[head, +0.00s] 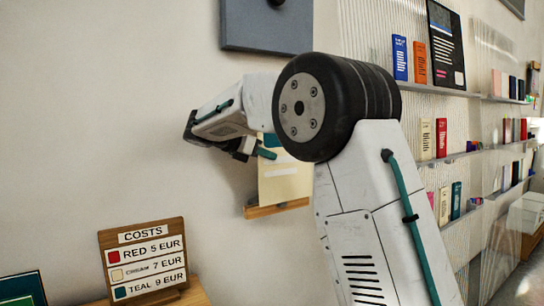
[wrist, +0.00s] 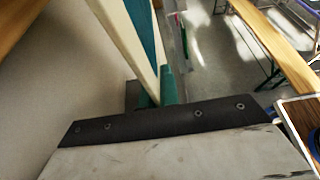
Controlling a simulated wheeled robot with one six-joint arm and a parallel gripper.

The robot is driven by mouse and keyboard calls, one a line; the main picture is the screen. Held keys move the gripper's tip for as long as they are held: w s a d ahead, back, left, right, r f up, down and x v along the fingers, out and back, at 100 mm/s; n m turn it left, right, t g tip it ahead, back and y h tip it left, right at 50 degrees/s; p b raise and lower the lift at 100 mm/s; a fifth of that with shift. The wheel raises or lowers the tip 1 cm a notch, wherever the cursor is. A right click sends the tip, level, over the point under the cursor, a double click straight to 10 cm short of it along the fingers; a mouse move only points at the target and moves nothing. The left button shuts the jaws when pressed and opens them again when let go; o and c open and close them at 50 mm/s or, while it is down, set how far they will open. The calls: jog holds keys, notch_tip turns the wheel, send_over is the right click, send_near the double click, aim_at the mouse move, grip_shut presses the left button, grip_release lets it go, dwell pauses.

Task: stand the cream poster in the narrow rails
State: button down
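The cream poster (head: 285,182), a thin board with a teal patch near its top, is upright by the wall in the head view, partly hidden by my arm. In the wrist view the cream poster (wrist: 124,45) shows nearly edge-on. My gripper (head: 262,150) is at its upper left, with the poster between the fingers; the teal finger (wrist: 166,86) lies against it. A wooden ledge (head: 277,208) on the wall is right below the poster. Its lower edge appears to meet the ledge, but I cannot tell whether it sits in rails there.
A wooden costs sign (head: 145,262) stands on a wooden surface at the lower left, beside a dark green board (head: 22,288). Shelves of books (head: 435,91) line the wall at the right. A grey-blue panel (head: 266,22) hangs above my arm. The wall left of my gripper is bare.

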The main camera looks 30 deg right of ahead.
jog(key=shift+w+f, duration=0.15)
jog(key=shift+w, duration=2.65)
jog(key=shift+f, duration=0.1)
jog(key=shift+f, duration=0.55)
jog(key=shift+s+f, duration=0.1)
jog(key=shift+f, duration=0.5)
jog(key=c, duration=1.6)
grip_release()
jog(key=shift+o, duration=0.2)
